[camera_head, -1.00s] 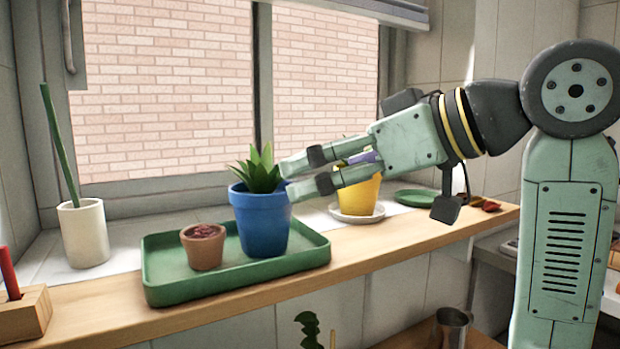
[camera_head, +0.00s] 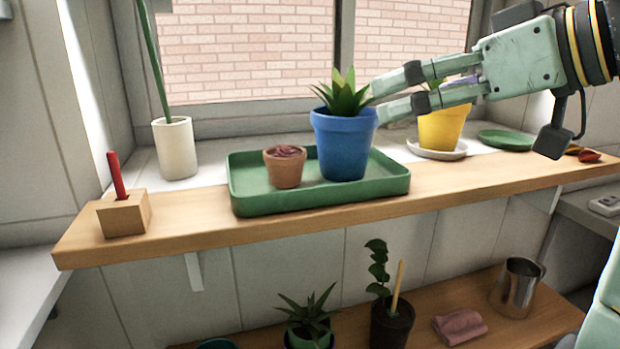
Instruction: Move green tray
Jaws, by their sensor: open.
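The green tray (camera_head: 255,203) lies on the wooden window shelf. A small terracotta pot (camera_head: 285,169) and a blue pot (camera_head: 344,146) with a spiky green plant (camera_head: 342,94) stand in it. My gripper (camera_head: 377,101) reaches in from the right, its fingers pointing left, open. Its fingertips are beside the rim of the blue pot and the plant, above the tray. I cannot tell whether they touch the pot.
A yellow pot (camera_head: 441,131) on a white saucer (camera_head: 436,153) and a green saucer (camera_head: 507,140) stand right of the tray. A white vase (camera_head: 175,150) and a wooden block (camera_head: 124,215) with a red stick stand left. Plants and a metal jug (camera_head: 517,288) occupy the lower shelf (camera_head: 460,305).

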